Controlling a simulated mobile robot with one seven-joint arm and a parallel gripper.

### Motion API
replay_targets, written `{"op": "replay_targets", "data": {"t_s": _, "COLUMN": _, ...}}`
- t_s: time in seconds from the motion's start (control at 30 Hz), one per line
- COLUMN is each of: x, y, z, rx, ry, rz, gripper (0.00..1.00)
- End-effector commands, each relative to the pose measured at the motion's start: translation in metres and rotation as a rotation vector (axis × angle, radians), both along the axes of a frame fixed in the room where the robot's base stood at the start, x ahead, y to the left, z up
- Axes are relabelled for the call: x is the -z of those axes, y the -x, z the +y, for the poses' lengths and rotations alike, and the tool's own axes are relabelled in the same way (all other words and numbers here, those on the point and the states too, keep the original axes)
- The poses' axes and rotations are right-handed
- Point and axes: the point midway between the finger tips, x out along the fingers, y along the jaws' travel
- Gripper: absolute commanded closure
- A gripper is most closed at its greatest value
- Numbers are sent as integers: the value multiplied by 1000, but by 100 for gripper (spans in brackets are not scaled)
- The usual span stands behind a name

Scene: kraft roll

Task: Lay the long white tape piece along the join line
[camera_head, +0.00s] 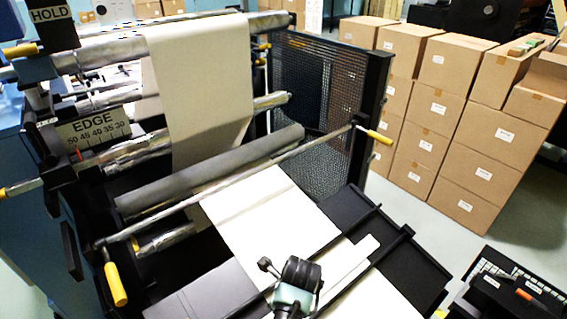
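A long narrow white strip (356,262), which looks like the tape piece, lies diagonally on the dark table at lower centre. A dark band separates it from the cream paper sheet (265,205) coming off the rollers. Another pale sheet (375,300) shows beyond a thin black bar beside the strip. I cannot make out a distinct join line. What looks like the end of my arm, with my gripper (290,285), is at the bottom centre, black and grey-green, in front of the strip's near end. Its fingers cannot be made out, nor whether it touches anything.
A thin metal bar with yellow handles (115,284) crosses above the paper. A dark roller (215,170) lies behind it. A black mesh guard (315,90) stands at the back. Stacked cardboard boxes (440,110) fill the right. A black tray (510,290) is at lower right.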

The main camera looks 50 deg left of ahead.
Motion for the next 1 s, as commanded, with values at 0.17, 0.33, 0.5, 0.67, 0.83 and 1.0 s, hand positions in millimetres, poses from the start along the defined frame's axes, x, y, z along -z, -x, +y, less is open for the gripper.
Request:
{"op": "replay_targets", "data": {"t_s": 0.17, "x": 0, "y": 0, "z": 0, "rx": 0, "ry": 0, "rz": 0, "gripper": 100}}
{"op": "replay_targets", "data": {"t_s": 0.33, "x": 3, "y": 0, "z": 1, "rx": 0, "ry": -1, "rz": -1, "gripper": 100}}
{"op": "replay_targets", "data": {"t_s": 0.5, "x": 5, "y": 0, "z": 1, "rx": 0, "ry": -1, "rz": -1, "gripper": 100}}
{"op": "replay_targets", "data": {"t_s": 0.67, "x": 5, "y": 0, "z": 1, "rx": 0, "ry": -1, "rz": -1, "gripper": 100}}
{"op": "replay_targets", "data": {"t_s": 0.83, "x": 5, "y": 0, "z": 1, "rx": 0, "ry": -1, "rz": -1, "gripper": 64}}
{"op": "replay_targets", "data": {"t_s": 1.0, "x": 5, "y": 0, "z": 1, "rx": 0, "ry": 0, "rz": -1, "gripper": 56}}
